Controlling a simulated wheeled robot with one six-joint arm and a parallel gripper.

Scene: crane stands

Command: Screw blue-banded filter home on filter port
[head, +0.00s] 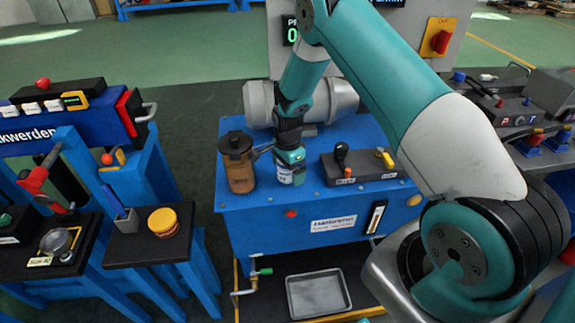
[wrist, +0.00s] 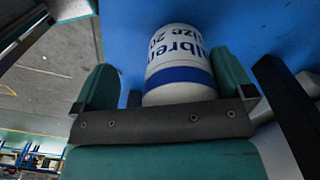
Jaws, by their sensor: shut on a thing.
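The blue-banded filter is a white cylinder with dark lettering and a blue band. In the wrist view the filter (wrist: 172,55) sits between the two green fingers of my gripper (wrist: 166,82), which is shut on it. In the head view the filter's white lower part (head: 285,175) shows just under my gripper (head: 291,160), close over the top of the blue cabinet (head: 262,205). The filter port is hidden behind the filter and gripper. I cannot tell whether the filter touches the port or how far it is screwed on.
A brown see-through container with a dark cap (head: 239,165) stands close left of my gripper. A black lever block (head: 360,170) is to the right. A grey motor-like cylinder (head: 335,100) lies behind. A metal tray (head: 318,293) is on the floor in front.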

